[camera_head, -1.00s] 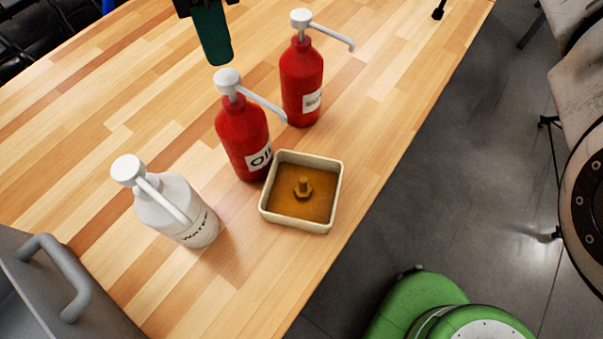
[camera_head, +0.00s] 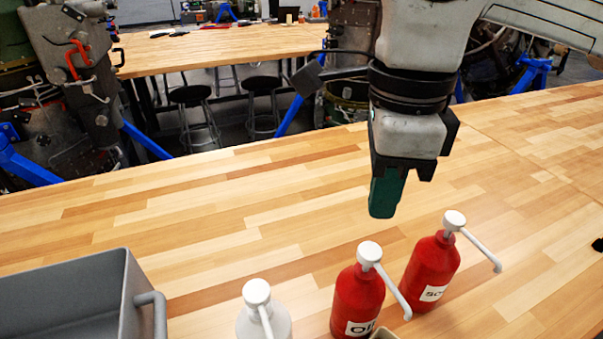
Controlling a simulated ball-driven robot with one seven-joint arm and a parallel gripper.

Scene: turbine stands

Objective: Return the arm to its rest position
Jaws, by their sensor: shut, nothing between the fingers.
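My gripper (camera_head: 385,192) hangs from my arm at the upper right middle of the view, with its green fingers pointing down. The fingers are shut together with nothing between them. They are above the wooden table (camera_head: 240,225), behind the red pump bottles in the picture, and apart from them.
A red oil bottle (camera_head: 357,300) and a second red bottle (camera_head: 432,262) stand at the front. A white bottle (camera_head: 265,318) is beside them, partly cut off. A grey bin (camera_head: 70,295) stands at front left. Stools (camera_head: 262,100) and another table (camera_head: 225,45) are behind.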

